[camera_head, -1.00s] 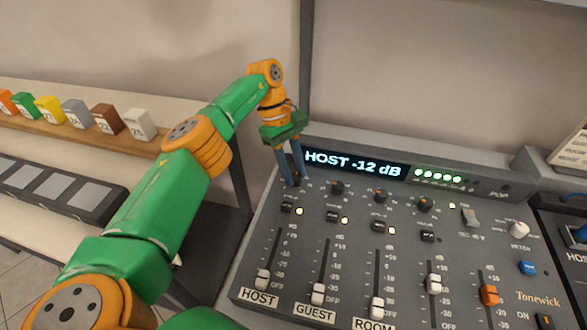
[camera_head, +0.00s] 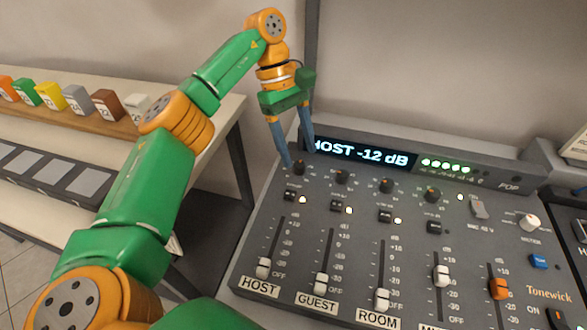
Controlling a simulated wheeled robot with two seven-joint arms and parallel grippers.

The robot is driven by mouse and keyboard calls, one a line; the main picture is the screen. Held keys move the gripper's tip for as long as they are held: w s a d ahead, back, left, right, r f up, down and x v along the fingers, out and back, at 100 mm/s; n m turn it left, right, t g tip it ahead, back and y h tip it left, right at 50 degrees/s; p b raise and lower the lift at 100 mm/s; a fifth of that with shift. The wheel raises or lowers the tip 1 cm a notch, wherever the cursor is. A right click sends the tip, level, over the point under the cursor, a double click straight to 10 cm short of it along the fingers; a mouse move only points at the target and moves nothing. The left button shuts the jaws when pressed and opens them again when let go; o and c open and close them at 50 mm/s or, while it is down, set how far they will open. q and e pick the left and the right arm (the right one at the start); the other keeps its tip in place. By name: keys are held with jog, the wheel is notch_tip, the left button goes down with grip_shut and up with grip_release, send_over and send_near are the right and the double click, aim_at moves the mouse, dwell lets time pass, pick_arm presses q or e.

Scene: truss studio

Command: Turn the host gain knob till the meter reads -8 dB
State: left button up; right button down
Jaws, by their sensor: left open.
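The mixing console (camera_head: 262,222) has a meter display (camera_head: 362,153) that reads HOST -12 dB; its first letter is partly covered by a gripper finger. The host gain knob (camera_head: 299,167) is the small dark knob at the left end of the top knob row, above the HOST strip. My left gripper (camera_head: 300,157) points down at this knob with its two blue fingers spread apart. It is open and holds nothing. The fingertips are close to the knob; I cannot tell whether they touch it. My right gripper is not in view.
Other knobs (camera_head: 341,177) stand in the same row to the right, with buttons and faders below. Several green meter lights (camera_head: 444,163) are lit. At left, a shelf (camera_head: 70,115) carries several coloured blocks. A dark upright post stands behind the gripper.

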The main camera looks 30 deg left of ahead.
pick_arm(q)
jog(key=s+d+r+b, duration=0.1)
jog(key=s+d+r, duration=0.4)
jog(key=s, duration=0.5)
notch_tip(320, 180, up, 2)
jog(key=shift+s+r, duration=0.1)
jog(key=shift+s, duration=0.15)
